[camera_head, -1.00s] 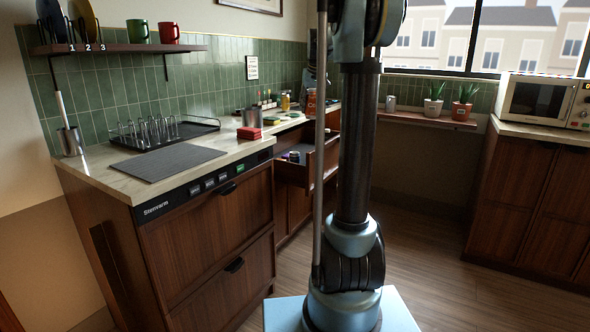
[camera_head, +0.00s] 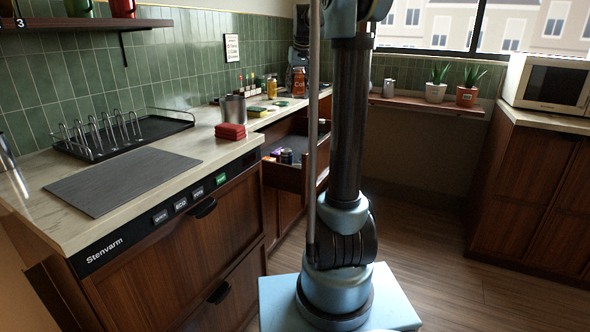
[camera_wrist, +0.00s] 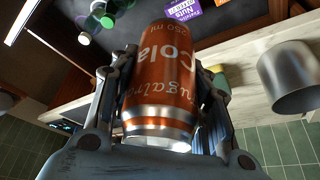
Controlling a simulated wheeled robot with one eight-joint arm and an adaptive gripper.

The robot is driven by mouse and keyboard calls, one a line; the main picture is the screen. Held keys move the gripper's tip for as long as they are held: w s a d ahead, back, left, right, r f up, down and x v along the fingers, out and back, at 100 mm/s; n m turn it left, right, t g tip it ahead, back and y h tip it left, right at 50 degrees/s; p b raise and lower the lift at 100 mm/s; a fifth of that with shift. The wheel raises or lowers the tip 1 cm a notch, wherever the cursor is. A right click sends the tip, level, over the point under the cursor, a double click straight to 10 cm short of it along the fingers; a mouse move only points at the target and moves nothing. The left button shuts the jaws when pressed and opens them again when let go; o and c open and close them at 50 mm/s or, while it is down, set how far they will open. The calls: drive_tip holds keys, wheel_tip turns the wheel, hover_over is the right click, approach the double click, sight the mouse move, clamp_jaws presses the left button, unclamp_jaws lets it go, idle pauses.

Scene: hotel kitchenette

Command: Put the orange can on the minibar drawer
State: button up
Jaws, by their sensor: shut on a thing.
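The orange can (camera_wrist: 160,85) with "Cola" lettering is between the two fingers of my gripper (camera_wrist: 162,68) in the wrist view. The gripper is shut on it. In the head view the orange can (camera_head: 299,85) shows above the back of the counter, partly behind my arm, with my gripper just above it. The minibar drawer (camera_head: 283,176) is pulled open below the counter and holds several small items. Its dark interior (camera_wrist: 65,45) shows at the top of the wrist view with small bottles and a purple nuts pack (camera_wrist: 183,12). My arm hides the drawer's right part.
A steel cup (camera_head: 233,109) and red stacked cloths or sponges (camera_head: 230,131) stand on the counter near the drawer. The cup (camera_wrist: 290,75) is right of the can in the wrist view. A wire rack (camera_head: 105,135) and grey mat (camera_head: 122,183) lie nearer. Floor at right is open.

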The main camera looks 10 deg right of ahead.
drive_tip(key=shift+a, duration=0.15)
drive_tip(key=shift+f, duration=0.15)
drive_tip(key=shift+m+h, duration=0.3)
drive_tip(key=shift+m, duration=0.6)
drive_tip(key=shift+s+f, duration=0.35)
drive_tip(key=shift+f, duration=4.7)
drive_tip(key=shift+s+f, duration=0.35)
drive_tip(key=shift+f, duration=4.65)
drive_tip(key=shift+s+f, duration=0.35)
drive_tip(key=shift+f, duration=4.7)
drive_tip(key=o, duration=1.3)
drive_tip(key=shift+c, duration=0.2)
